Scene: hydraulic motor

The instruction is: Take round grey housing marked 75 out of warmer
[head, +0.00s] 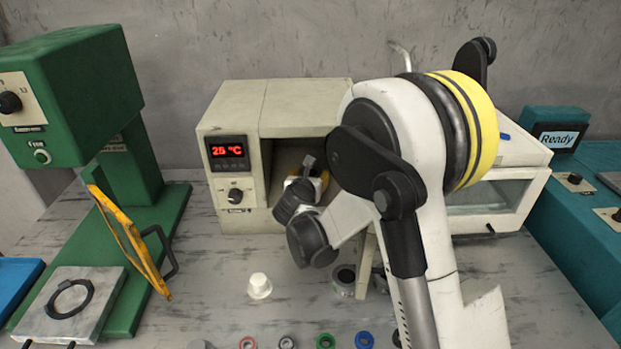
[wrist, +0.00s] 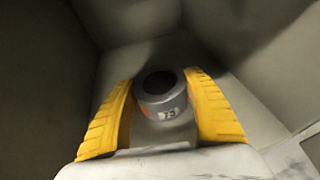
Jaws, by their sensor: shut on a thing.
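The gripper is shut on the housing. In the head view the warmer (head: 228,120) is a beige box with a red display reading about 25 °C. My arm reaches into its open chamber. The housing is hidden there.
A green press (head: 75,90) with a yellow guard stands at the left. A white cup-like part (head: 259,286), a grey ring part (head: 344,280) and several small coloured rings (head: 325,341) are on the table in front of the warmer. A teal unit (head: 556,150) stands at the right.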

